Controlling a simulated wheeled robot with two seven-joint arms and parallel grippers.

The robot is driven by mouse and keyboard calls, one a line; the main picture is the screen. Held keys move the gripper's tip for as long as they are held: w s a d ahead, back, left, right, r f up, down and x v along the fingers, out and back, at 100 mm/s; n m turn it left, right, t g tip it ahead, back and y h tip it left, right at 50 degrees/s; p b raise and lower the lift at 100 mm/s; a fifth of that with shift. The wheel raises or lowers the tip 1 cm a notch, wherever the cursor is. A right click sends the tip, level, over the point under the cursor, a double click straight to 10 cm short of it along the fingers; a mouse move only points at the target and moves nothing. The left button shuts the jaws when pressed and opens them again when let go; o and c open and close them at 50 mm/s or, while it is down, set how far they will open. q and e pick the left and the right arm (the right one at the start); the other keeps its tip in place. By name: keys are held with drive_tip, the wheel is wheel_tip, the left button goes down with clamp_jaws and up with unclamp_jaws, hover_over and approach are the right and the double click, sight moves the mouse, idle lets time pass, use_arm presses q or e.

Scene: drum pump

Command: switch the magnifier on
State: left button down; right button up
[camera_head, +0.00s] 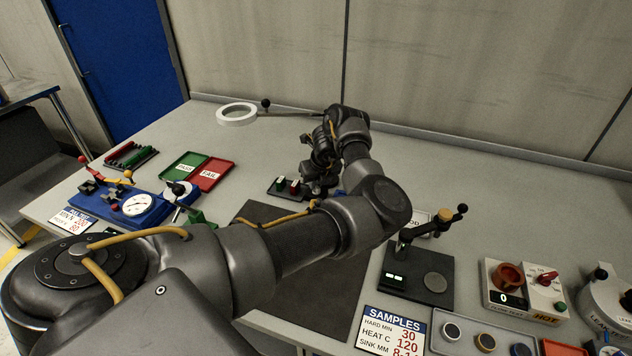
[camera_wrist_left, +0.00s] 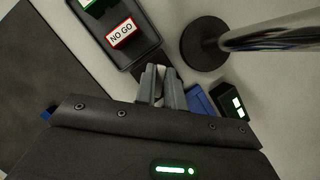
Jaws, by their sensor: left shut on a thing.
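The magnifier is a white ring (camera_head: 237,114) on a thin arm over the back of the table, with a black knob (camera_head: 265,103) beside the ring. In the left wrist view a shiny post (camera_wrist_left: 280,35) rises from a round black base (camera_wrist_left: 204,43), probably the magnifier's stand. My left gripper (camera_head: 319,188) is low at the table, in front of that stand. In the left wrist view its fingertips (camera_wrist_left: 160,74) are close together on a small dark piece beside the base. Most of that piece is hidden, and I cannot tell whether it is a switch. My right gripper is not in view.
A dark tray (camera_wrist_left: 154,46) with a NO GO gauge (camera_wrist_left: 122,32) lies close to the fingers. A blue block (camera_wrist_left: 198,101) and a black box (camera_wrist_left: 232,101) with lit squares are on the other side. A dark mat (camera_head: 335,285) lies under my left arm.

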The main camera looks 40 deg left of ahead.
use_arm(q)
drive_tip(key=shift+r+m+t, duration=0.1)
drive_tip(key=shift+m+t, duration=0.4)
drive_tip(key=shift+m, duration=0.7)
drive_tip(key=shift+m+t+h+p, duration=0.3)
drive_tip(key=shift+m+h+p, duration=0.1)
drive_tip(key=shift+m, duration=0.6)
drive_tip(key=m+h+p, duration=0.1)
drive_tip(key=m+p, duration=0.1)
drive_tip(key=m, duration=0.1)
drive_tip(key=shift+r+m+t, duration=0.15)
drive_tip(key=shift+m+t, duration=0.15)
drive_tip(key=m+h+p, duration=0.2)
drive_tip(key=m+p, duration=0.3)
drive_tip(key=m+h+p, duration=0.1)
drive_tip(key=m+p, duration=0.1)
drive_tip(key=m, duration=0.1)
drive_tip(key=shift+d+m+h+p, duration=0.1)
drive_tip(key=shift+m+h+p, duration=0.4)
drive_tip(key=shift+m+p, duration=0.25)
drive_tip(key=shift+f, duration=0.2)
